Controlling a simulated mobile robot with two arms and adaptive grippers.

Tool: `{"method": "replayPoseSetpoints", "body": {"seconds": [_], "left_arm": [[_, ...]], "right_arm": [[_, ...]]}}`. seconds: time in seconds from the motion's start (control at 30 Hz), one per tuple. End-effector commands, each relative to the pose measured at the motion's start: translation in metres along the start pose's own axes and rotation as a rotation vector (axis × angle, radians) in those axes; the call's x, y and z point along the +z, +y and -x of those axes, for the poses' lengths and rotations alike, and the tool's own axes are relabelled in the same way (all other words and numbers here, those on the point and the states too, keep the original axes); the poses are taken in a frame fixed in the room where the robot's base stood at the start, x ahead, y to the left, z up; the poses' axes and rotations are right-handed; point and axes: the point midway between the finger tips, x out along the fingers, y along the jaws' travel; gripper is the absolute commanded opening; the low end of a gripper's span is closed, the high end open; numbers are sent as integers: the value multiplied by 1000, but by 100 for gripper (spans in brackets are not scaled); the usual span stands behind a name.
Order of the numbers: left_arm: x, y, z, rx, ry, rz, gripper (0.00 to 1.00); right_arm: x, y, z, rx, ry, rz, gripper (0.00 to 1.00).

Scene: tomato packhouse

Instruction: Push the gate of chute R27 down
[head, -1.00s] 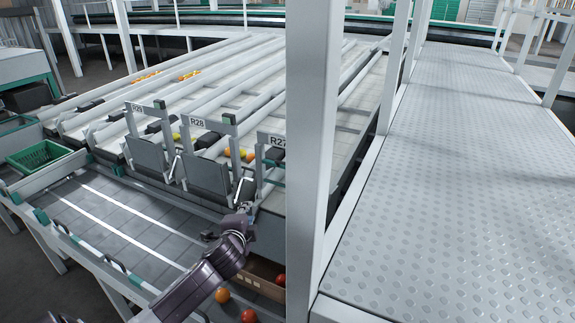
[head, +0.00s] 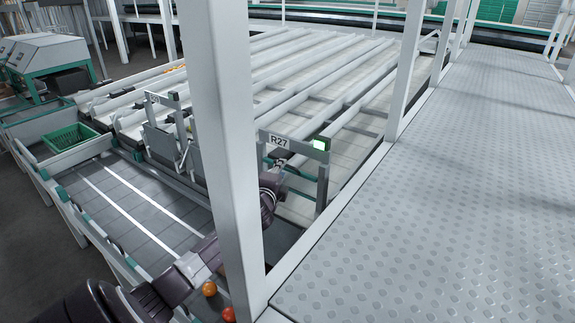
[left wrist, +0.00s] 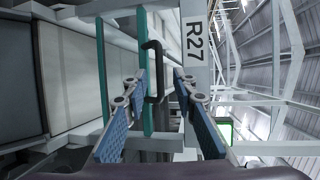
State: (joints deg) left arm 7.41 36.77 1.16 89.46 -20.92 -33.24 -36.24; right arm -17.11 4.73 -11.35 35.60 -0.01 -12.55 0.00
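The R27 sign (head: 279,141) is on the crossbar of a grey frame over its chute, and a lit green lamp (head: 321,144) is at its right end. A green bar (head: 299,173) with a black handle crosses the frame below the sign. My left gripper (head: 281,167) is at the left side of this frame. In the left wrist view, the left gripper (left wrist: 160,78) is open, with blue-padded fingers on either side of the black handle (left wrist: 156,70). The green bar (left wrist: 142,65) runs behind the handle. I cannot tell whether the fingers touch it. My right gripper is not in view.
A thick white post (head: 228,150) stands in front of my left forearm and hides neighbouring chutes. A walkway (head: 430,190) runs along the right. A green crate (head: 70,138) sits at the left. An orange tomato (head: 209,288) and a red one (head: 228,314) lie below my arm.

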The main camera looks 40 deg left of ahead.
Motion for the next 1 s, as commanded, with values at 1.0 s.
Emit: {"method": "replayPoseSetpoints", "body": {"seconds": [1.0], "left_arm": [[-1,0,-50,1,1,1,2]], "right_arm": [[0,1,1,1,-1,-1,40]]}}
